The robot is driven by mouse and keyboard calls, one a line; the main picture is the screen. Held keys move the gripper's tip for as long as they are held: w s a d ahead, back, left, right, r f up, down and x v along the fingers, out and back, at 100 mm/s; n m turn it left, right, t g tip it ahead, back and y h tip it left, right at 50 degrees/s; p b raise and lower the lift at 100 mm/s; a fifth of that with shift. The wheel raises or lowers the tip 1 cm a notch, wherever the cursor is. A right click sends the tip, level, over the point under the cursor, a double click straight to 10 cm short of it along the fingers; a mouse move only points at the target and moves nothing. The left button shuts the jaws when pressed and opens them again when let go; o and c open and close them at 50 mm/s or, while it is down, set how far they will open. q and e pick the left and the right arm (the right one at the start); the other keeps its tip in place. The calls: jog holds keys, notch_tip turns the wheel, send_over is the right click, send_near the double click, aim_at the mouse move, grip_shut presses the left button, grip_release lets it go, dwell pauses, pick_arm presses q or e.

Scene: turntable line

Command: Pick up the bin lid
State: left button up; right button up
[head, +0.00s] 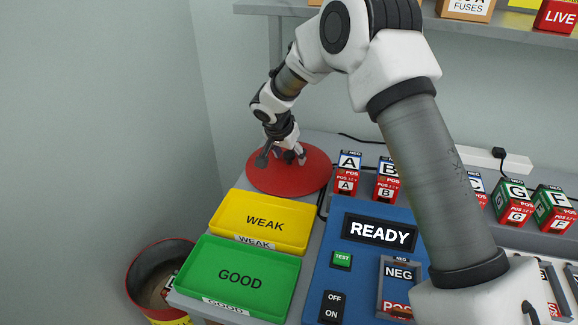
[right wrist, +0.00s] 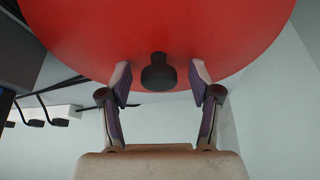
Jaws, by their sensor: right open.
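The bin lid (head: 290,181) is a flat red disc lying at the back left of the grey bench. In the right wrist view the red lid (right wrist: 100,35) fills the upper part, with a dark round knob (right wrist: 158,75) on it. My right gripper (head: 284,156) is over the lid. In the right wrist view my right gripper (right wrist: 161,75) is open, with one finger on each side of the knob and gaps visible between. In the head view the knob is hidden by the gripper. My left gripper is not in view.
A red-rimmed bin (head: 133,284) stands on the floor left of the bench. A yellow WEAK tray (head: 228,200) and a green GOOD tray (head: 205,249) sit in front of the lid. A blue tester (head: 350,268) and several batteries stand to the right. A shelf (head: 262,8) runs above.

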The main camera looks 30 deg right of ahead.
jog(key=shift+r, duration=0.1)
grip_shut()
